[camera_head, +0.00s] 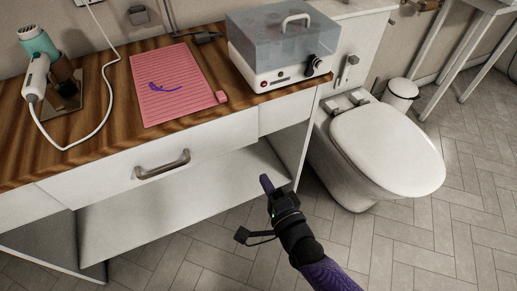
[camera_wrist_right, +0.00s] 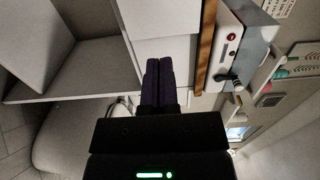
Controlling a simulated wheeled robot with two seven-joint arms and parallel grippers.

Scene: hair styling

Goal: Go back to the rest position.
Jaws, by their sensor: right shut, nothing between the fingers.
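My right gripper (camera_head: 267,184) reaches up from the bottom of the head view, in front of the cabinet and left of the toilet. Its purple fingers are together and hold nothing. In the right wrist view the two fingers (camera_wrist_right: 159,82) lie side by side, with the white cabinet beyond them. The gripper appears clear of the furniture. My left gripper is in neither view.
The wooden counter (camera_head: 112,150) holds a hair dryer (camera_head: 37,68) on a stand, a pink mat (camera_head: 175,98) with a purple item (camera_head: 166,88), and a white box with a clear lid (camera_head: 283,45). A toilet (camera_head: 385,150) stands right. Tiled floor is open at lower right.

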